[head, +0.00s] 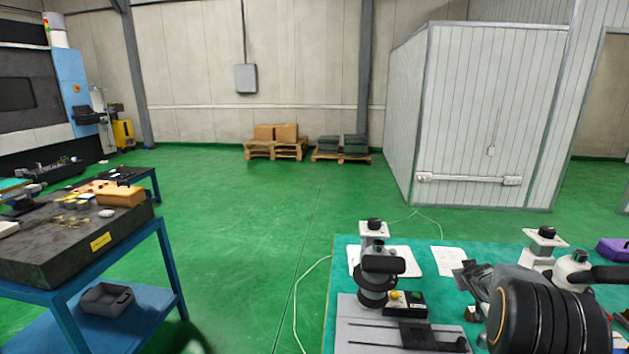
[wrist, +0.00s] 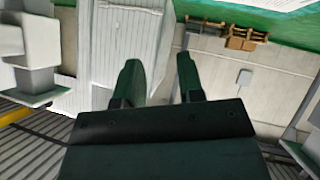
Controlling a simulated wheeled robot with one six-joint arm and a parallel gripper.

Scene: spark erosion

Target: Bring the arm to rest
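My gripper (wrist: 158,72) shows in the wrist view with its two dark fingers apart and nothing between them. The wrist view is upside down, with the wall and floor of the hall beyond the fingers. In the head view a large dark rounded part at the lower right looks like a link of my arm, in front of the teal-topped bench (head: 342,262). I cannot make out the fingers in the head view.
A bench instrument (head: 378,275) and a second white stand (head: 545,238) stand on the teal bench. A blue cart with a dark slab (head: 100,262) is at the left. Pallets with boxes (head: 276,133) stand at the back wall. Green floor between is clear.

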